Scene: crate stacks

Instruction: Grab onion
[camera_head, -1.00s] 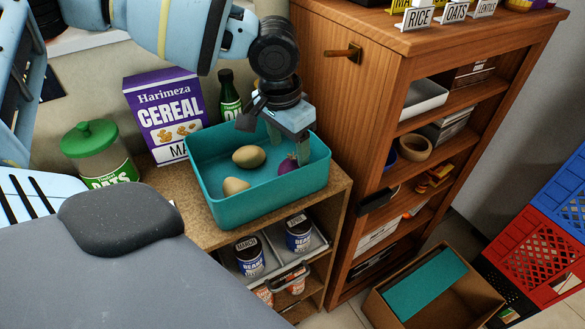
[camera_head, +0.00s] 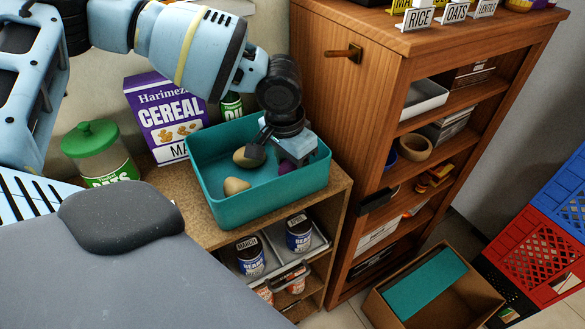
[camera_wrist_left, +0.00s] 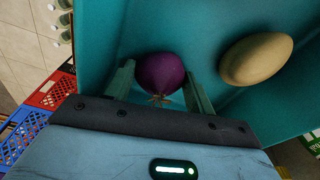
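The purple onion (camera_head: 286,166) lies in the teal bin (camera_head: 250,208), near its right end. In the left wrist view the onion (camera_wrist_left: 160,72) sits between the two fingers of my left gripper (camera_wrist_left: 160,80). The fingers are apart, one on each side of it, with small gaps visible. In the head view my left gripper (camera_head: 291,163) reaches down into the bin, and its fingertips are mostly hidden. Two tan potatoes, one at the back (camera_head: 243,158) and one nearer (camera_head: 235,186), lie left of the onion. My right gripper is not in view.
The bin stands on a wooden shelf unit (camera_head: 180,205). A cereal box (camera_head: 165,115) and an oats jar (camera_head: 98,150) stand behind and left of it. A tall wooden cabinet (camera_head: 335,110) rises close on the right. A cardboard box (camera_head: 470,300) is on the floor.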

